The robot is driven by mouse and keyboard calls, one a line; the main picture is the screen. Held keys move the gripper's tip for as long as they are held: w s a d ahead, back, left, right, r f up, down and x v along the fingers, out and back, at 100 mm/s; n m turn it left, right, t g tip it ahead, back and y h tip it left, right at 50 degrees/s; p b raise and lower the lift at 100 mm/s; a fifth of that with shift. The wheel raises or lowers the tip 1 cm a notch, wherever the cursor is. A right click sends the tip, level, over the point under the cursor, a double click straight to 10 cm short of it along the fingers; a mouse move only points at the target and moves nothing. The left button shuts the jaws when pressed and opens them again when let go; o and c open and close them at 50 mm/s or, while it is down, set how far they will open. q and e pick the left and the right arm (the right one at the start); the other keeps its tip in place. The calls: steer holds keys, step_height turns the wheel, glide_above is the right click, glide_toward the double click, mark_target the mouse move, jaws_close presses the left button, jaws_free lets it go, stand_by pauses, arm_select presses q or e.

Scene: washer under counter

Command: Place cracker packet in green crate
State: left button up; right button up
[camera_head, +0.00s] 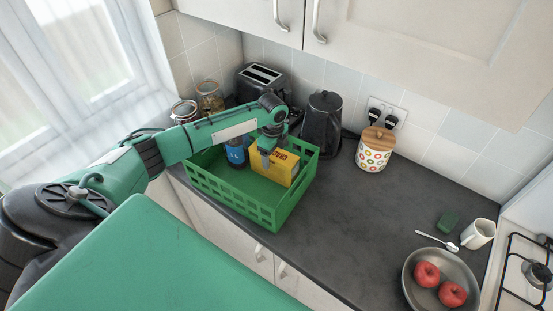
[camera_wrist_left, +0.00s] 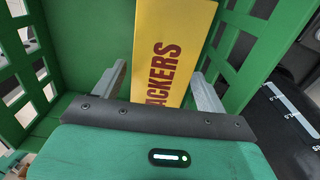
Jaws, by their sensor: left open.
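The yellow cracker packet (camera_head: 283,168) stands inside the green crate (camera_head: 230,199), toward its right rear part in the head view. In the left wrist view the packet (camera_wrist_left: 176,45) shows its red lettering between my gripper's fingers. My left gripper (camera_head: 268,152) is over the crate at the packet's top. It is open, with one finger on each side of the packet and gaps visible in the left wrist view (camera_wrist_left: 155,88). The crate walls (camera_wrist_left: 78,40) rise on both sides there. The packet's lower part is partly hidden. My right gripper is not in view.
A blue container (camera_head: 236,152) is in the crate, left of the packet. A black toaster (camera_head: 262,82), a dark kettle (camera_head: 322,125) and a dotted jar (camera_head: 374,150) stand behind the crate. A pan (camera_head: 440,280) with two apples is at right. The counter's middle is clear.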

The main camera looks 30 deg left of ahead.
arm_select(q)
step_height(320, 180, up, 9)
steer(key=b, duration=0.2)
steer(key=shift+r+b, duration=0.2)
steer(key=shift+b, duration=0.2)
steer(key=shift+r, duration=0.4)
steer(key=shift+d, duration=0.1)
